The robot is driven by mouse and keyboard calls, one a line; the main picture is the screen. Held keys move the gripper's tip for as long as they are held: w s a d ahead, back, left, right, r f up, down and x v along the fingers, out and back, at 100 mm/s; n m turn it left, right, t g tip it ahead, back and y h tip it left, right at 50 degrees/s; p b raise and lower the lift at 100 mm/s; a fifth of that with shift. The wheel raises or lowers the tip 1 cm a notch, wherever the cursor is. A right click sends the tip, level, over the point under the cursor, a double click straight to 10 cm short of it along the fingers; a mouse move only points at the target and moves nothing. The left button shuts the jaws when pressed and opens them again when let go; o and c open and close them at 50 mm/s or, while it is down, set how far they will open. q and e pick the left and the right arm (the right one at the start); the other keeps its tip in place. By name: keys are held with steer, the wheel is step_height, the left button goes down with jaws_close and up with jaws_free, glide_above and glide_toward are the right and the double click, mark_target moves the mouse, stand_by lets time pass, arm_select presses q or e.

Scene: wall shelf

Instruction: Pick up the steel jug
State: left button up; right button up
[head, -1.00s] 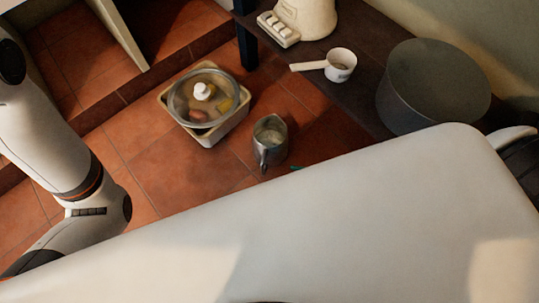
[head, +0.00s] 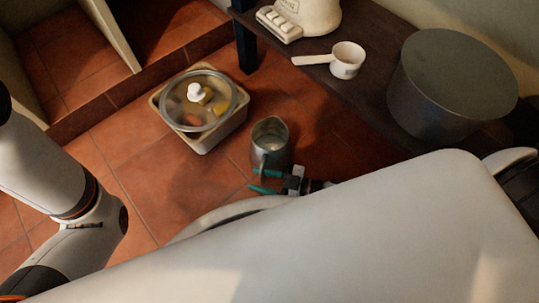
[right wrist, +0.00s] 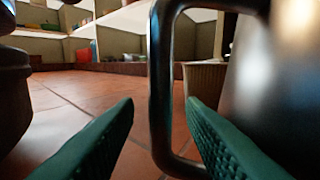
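The steel jug (head: 270,137) stands upright on the red tile floor, its handle on the near side. In the right wrist view its dark metal handle (right wrist: 160,60) is close up, with the jug body (right wrist: 280,80) at the right. My right gripper (head: 255,180) has green fingers and is open at the handle. In the right wrist view the handle shows between the two spread fingertips, not clamped; whether either finger touches it I cannot tell. My left arm (head: 45,165) comes in from the left; its gripper is out of the picture.
A lidded container of food (head: 200,105) stands on the floor left of the jug. Behind is a dark low shelf (head: 365,95) with a white measuring cup (head: 346,60), a cream appliance (head: 305,15) and a large grey pot (head: 450,85).

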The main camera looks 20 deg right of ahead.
steer(key=shift+x, duration=0.9)
steer(key=shift+c, duration=0.5)
jaws_close()
stand_by(0.4)
